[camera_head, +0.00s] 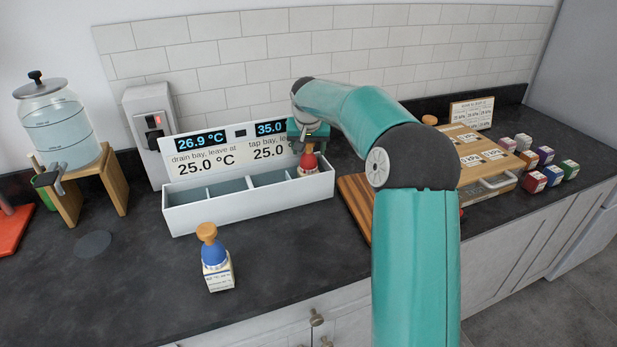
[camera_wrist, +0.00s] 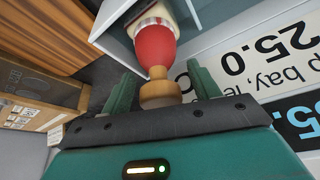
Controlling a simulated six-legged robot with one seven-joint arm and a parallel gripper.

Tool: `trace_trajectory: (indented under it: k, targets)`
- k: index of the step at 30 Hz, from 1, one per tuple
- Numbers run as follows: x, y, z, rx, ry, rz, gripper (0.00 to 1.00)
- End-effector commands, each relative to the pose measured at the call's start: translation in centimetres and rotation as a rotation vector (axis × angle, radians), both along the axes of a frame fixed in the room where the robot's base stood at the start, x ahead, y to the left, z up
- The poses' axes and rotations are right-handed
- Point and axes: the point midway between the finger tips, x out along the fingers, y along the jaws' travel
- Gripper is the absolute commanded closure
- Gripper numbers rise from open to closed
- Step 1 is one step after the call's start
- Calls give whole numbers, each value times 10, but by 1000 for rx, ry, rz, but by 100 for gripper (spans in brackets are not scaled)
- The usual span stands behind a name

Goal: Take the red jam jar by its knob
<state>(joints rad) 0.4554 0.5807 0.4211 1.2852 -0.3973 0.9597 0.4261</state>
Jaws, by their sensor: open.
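The red jam jar (camera_head: 308,164) stands in the right-hand bay of the white box (camera_head: 250,205). In the wrist view the red jar (camera_wrist: 154,45) has a pale lower part and a tan wooden knob (camera_wrist: 160,88). My gripper (camera_head: 308,142) is above the jar, coming down from the arm. In the wrist view my gripper (camera_wrist: 162,90) is open, with one green finger on each side of the knob. I see gaps between the knob and both fingers. In the head view the knob is hidden by my gripper.
A blue jar with an orange knob (camera_head: 213,255) stands on the counter in front of the box. A display panel (camera_head: 215,150) rises behind the bays. A glass dispenser (camera_head: 60,125) stands left; wooden boards (camera_head: 480,150) and several small coloured boxes (camera_head: 533,182) are right.

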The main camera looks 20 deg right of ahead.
Motion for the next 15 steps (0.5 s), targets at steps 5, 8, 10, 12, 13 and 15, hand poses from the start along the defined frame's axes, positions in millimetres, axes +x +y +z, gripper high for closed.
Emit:
trace_trajectory:
  k: [5, 8, 10, 12, 13, 15]
  targets:
    - [0, 0, 1, 0, 0, 0, 45]
    - [0, 0, 1, 0, 0, 0, 65]
    - [0, 0, 1, 0, 0, 0, 78]
    - [0, 0, 1, 0, 0, 0, 92]
    - [0, 0, 1, 0, 0, 0, 98]
    - [0, 0, 1, 0, 0, 0, 100]
